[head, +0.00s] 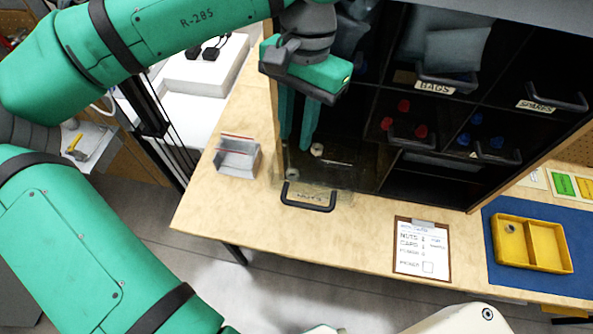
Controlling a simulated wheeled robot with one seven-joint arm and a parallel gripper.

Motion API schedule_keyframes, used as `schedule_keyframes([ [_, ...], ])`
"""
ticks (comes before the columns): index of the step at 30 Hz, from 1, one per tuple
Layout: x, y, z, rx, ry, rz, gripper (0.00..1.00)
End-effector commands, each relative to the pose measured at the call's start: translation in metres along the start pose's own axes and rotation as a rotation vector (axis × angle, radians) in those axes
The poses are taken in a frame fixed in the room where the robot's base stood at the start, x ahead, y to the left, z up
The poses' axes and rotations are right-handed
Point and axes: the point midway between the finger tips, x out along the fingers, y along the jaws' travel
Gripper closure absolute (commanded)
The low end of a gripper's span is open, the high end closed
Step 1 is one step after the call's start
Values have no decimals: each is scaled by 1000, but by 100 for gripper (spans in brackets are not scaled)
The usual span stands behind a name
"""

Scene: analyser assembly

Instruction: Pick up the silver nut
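A small silver nut (317,149) lies in the nuts drawer (308,197), a clear bin with a black handle at the bottom left of the dark cabinet. A second small pale round piece (292,174), probably another nut, lies nearer the drawer's front. My gripper (296,144) points down over the back left of the drawer. Its two green fingers are apart with nothing seen between them. The right fingertip appears just left of the silver nut; whether it touches cannot be told.
Dark cabinet walls and bins with red (404,105) and blue (477,118) pieces stand close right of my gripper. A clipboard (422,249) and a yellow two-part tray (551,245), holding a small grey piece, are at right.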

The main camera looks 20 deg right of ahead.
Motion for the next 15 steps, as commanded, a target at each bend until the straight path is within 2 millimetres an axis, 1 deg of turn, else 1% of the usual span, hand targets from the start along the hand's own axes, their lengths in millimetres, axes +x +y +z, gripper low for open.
schedule_keyframes([
  [6,32,0,1,0,-3,0,75],
  [9,44,0,1,-1,-1,1,75],
  [15,55,0,0,0,0,0,75],
])
